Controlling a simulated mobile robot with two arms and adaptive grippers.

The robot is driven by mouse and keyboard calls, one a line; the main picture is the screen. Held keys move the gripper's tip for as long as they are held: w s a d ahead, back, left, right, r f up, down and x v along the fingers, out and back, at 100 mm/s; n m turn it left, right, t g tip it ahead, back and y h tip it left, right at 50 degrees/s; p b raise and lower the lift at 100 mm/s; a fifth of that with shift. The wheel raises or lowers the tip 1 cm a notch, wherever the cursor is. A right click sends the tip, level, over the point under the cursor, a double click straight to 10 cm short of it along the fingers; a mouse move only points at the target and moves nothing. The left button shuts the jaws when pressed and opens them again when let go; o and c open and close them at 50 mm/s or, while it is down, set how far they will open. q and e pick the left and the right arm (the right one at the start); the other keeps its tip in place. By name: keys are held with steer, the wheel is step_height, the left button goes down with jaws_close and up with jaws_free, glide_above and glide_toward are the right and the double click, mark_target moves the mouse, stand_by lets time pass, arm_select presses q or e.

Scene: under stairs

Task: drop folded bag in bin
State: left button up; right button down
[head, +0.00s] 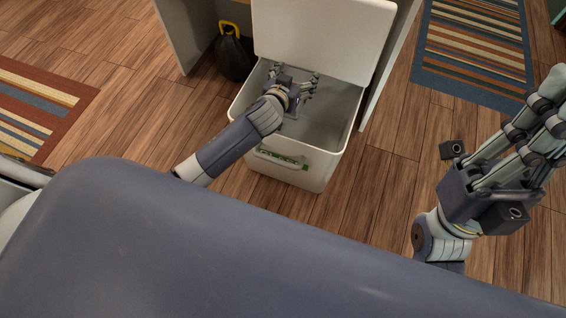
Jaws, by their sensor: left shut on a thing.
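The white bin (338,148) stands on the wood floor in front of a cabinet, its lid (325,35) tipped up at the back. My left gripper (293,78) reaches over the bin from the left, at its opening just in front of the raised lid. It is shut on the folded bag, which the hand hides from this view. My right gripper (552,95) is at the right edge, far from the bin, with its fingers apart and nothing seen between them.
A black rounded object (233,58) with a yellow handle stands under the cabinet, left of the bin. Striped rugs lie at left (45,110) and upper right (475,50). Floor right of the bin is clear.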

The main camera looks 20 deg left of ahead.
stand_by(0.3)
arm_select(q)
steer(key=o, duration=1.6)
steer(key=v, duration=1.2)
steer(key=shift+f, duration=0.1)
